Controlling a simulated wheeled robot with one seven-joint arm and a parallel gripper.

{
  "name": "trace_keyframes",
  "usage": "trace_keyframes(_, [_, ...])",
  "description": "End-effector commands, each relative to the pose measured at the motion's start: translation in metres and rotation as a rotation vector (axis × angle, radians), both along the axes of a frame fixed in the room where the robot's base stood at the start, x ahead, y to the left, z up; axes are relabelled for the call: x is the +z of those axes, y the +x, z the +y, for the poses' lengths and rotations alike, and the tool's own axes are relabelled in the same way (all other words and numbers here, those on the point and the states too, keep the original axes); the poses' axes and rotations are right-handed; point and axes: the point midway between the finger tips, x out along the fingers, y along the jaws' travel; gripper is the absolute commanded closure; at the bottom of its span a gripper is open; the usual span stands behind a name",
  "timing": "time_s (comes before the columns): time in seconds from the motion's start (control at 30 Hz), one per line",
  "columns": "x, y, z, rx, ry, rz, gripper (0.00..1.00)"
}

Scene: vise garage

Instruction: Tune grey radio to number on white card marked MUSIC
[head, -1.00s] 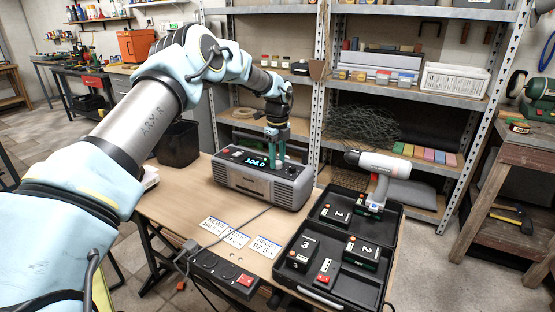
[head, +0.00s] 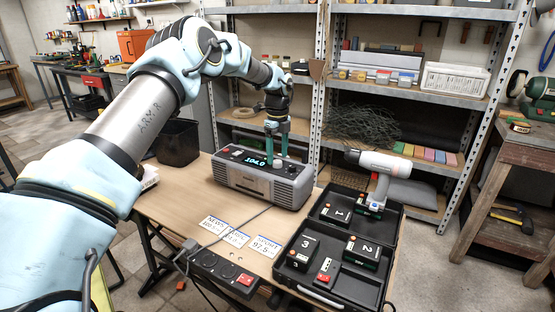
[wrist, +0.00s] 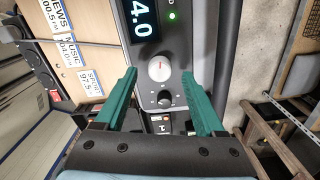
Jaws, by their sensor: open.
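The grey radio (head: 262,182) stands upright on the table, with its lit display (head: 258,158) reading 104.0. The wrist view shows its white tuning knob (wrist: 158,69) with a red mark and a smaller dark knob (wrist: 165,99). My gripper (head: 276,158) is open above the radio's top panel. In the wrist view its green fingers (wrist: 159,73) are spread either side of the white knob, with gaps to both; nothing is held. The white MUSIC card (wrist: 67,53) lies between the NEWS and SPORT cards; its number looks like 104.0, but is small and partly blurred.
The NEWS card (head: 212,224) and SPORT card (head: 265,246) lie in front of the radio. A power strip (head: 222,270) with a cable sits at the table's front edge. An open black case (head: 330,290) with numbered blocks and a drill (head: 378,170) are to the right.

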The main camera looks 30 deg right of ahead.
Motion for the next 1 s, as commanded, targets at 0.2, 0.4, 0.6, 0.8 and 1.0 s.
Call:
trace_keyframes(0.2, [0.044, 0.001, -0.001, 0.001, -0.004, -0.003, 0.29])
trace_keyframes(0.4, [0.075, 0.0, 0.0, 0.001, -0.002, -0.002, 0.29])
trace_keyframes(0.6, [0.088, 0.0, 0.0, 0.0, -0.001, 0.0, 0.29])
trace_keyframes(0.8, [0.089, 0.0, 0.0, 0.0, -0.001, 0.0, 0.29])
trace_keyframes(1.0, [0.088, 0.0, 0.0, 0.0, 0.0, 0.0, 0.29])
